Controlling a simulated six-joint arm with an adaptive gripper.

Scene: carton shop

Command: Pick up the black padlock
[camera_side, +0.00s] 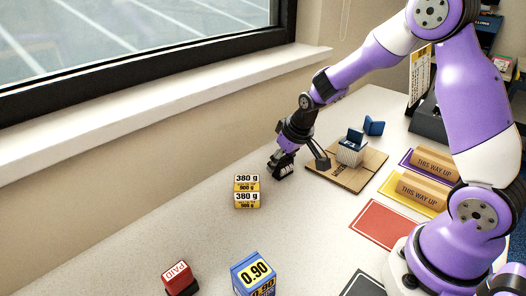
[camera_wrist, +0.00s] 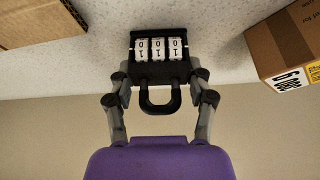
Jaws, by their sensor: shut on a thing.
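The black padlock (camera_wrist: 158,72) has three white number dials and a dark shackle, and it fills the upper middle of the wrist view. Its shackle points toward my palm. My gripper (camera_wrist: 159,95) has one grey finger on each side of it and is shut on it. In the side view my gripper (camera_side: 287,158) is low near the wall side of the table, and the padlock (camera_side: 281,170) is a small dark shape at its tips. I cannot tell whether the padlock touches the table.
A red stamp (camera_side: 178,279) and blue box (camera_side: 254,274) stand in front. The table centre is clear.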

